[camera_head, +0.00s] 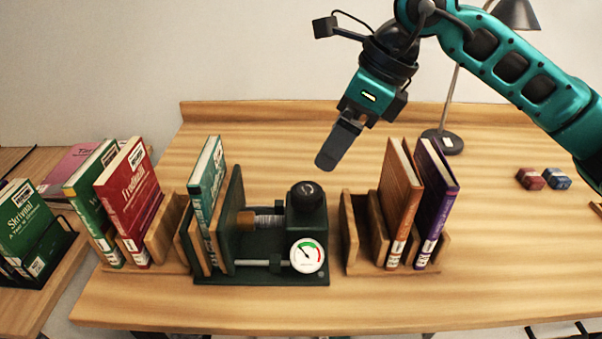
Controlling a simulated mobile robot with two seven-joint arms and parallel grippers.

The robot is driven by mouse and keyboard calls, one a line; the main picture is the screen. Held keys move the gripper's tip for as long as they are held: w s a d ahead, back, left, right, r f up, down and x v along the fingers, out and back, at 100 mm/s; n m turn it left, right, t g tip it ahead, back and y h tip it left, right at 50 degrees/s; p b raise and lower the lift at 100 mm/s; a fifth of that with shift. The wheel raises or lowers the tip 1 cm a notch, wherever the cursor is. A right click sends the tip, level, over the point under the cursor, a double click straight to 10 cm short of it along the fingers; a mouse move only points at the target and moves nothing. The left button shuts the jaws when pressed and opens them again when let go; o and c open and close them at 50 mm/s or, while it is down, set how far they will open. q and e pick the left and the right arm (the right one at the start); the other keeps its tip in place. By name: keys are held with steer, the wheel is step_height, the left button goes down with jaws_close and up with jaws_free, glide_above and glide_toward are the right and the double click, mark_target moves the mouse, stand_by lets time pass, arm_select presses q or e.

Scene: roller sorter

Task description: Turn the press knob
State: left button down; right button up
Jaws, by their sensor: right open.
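The press (262,270) is a dark green device in the middle of the wooden table. Its black knob (307,196) sits on top of the block at its right end. A round gauge (308,256) with a red and green scale is on its front. A teal book (207,182) stands upright between the plates at its left end. My right gripper (328,160) points down and left above the table, up and to the right of the knob and apart from it. It is open and empty. My left gripper is not in view.
A wooden rack (361,250) right of the press holds an orange and a purple book. Another rack (165,237) at left holds green and red books. A desk lamp (441,140), a red block (530,179) and a blue block (558,178) stand at right. The front table strip is clear.

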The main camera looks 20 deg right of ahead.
mark_target(308, 190)
steer(key=shift+h, duration=0.3)
steer(key=x, duration=1.2)
steer(key=shift+w+d+f, duration=0.15)
steer(key=shift+w+d, duration=0.2)
steer(key=c, duration=1)
